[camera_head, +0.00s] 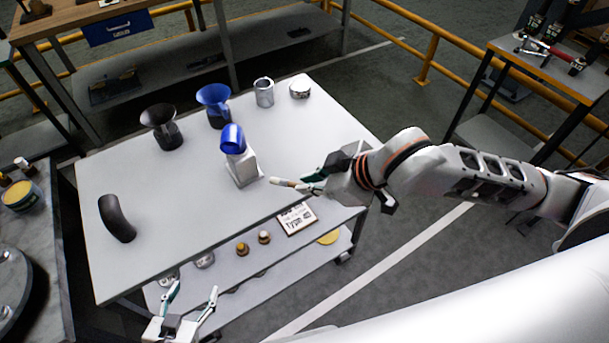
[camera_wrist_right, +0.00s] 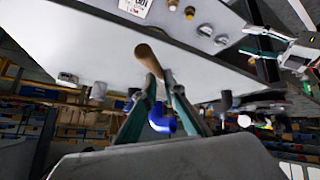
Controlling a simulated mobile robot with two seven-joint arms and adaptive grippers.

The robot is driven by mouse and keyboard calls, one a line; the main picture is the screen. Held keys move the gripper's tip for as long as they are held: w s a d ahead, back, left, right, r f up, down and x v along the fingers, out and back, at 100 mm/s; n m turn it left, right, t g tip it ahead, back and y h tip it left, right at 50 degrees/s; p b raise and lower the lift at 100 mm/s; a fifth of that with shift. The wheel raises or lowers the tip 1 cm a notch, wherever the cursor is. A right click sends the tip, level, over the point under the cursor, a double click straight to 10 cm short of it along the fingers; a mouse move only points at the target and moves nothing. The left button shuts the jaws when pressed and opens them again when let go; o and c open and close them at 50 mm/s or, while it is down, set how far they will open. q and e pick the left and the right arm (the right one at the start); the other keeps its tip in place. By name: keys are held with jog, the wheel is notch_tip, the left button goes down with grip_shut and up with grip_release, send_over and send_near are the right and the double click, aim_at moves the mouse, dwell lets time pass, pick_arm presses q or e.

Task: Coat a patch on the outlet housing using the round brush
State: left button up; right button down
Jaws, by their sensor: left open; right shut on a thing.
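My right gripper (camera_head: 308,184) is shut on a slim tan-and-brown piece, likely the round brush (camera_head: 281,182), held above the table's front edge. In the right wrist view the brush's rounded brown end (camera_wrist_right: 147,56) sticks out from the fingers (camera_wrist_right: 158,84). A blue curved part (camera_head: 232,138), likely the outlet housing, sits on a pale block (camera_head: 243,170) left of the brush, apart from it. It also shows in the right wrist view (camera_wrist_right: 161,121), partly behind a finger. My left gripper (camera_head: 192,297) is open and empty, low in front of the table.
The white table (camera_head: 190,220) also holds a dark flared part (camera_head: 160,122), a blue flared part (camera_head: 214,100), a metal cylinder (camera_head: 264,93), a small round metal part (camera_head: 300,87) and a black curved pipe (camera_head: 117,218). A lower shelf (camera_head: 225,278) carries small parts and a sign (camera_head: 297,218).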

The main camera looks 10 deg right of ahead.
dwell(0.3)
jog(key=s, duration=0.1)
jog(key=s+d, duration=0.1)
jog(key=shift+s, duration=0.4)
pick_arm(q)
jog(key=shift+s, duration=0.1)
pick_arm(e)
jog(key=shift+w+a, duration=0.1)
jog(key=shift+a, duration=0.05)
dwell(1.3)
